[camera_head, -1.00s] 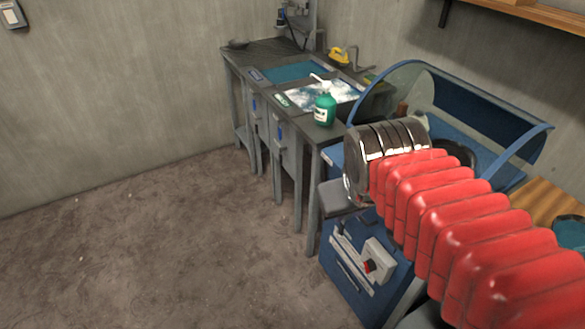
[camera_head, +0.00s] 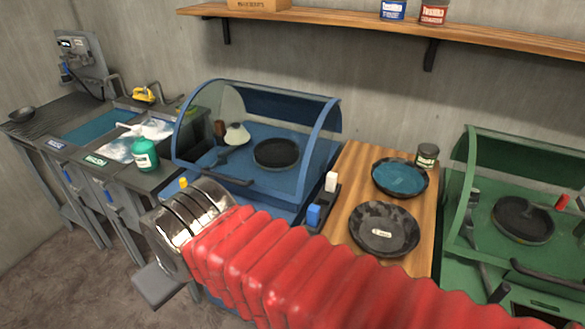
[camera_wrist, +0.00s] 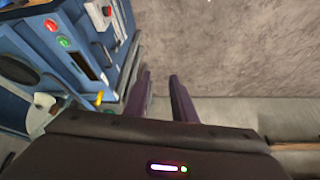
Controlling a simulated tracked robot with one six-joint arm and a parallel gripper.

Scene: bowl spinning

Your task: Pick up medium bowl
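A dark speckled bowl (camera_head: 384,228) with a small label lies on the wooden table at the right in the head view. A teal-lined dark bowl (camera_head: 400,178) lies just behind it. I cannot tell which one is the medium bowl. In the wrist view my gripper (camera_wrist: 160,75) shows two dark fingers apart, with nothing between them and bare floor beyond. It is away from all the bowls. In the head view my red arm crosses the lower middle, left of and in front of the wooden table.
A blue machine (camera_head: 270,115) with a clear curved hood stands left of the wooden table (camera_head: 350,165). A green machine (camera_head: 500,240) stands at right. A dark can (camera_head: 427,156) is behind the bowls. A green bottle (camera_head: 144,154) stands by the sink. A shelf (camera_head: 340,30) runs above.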

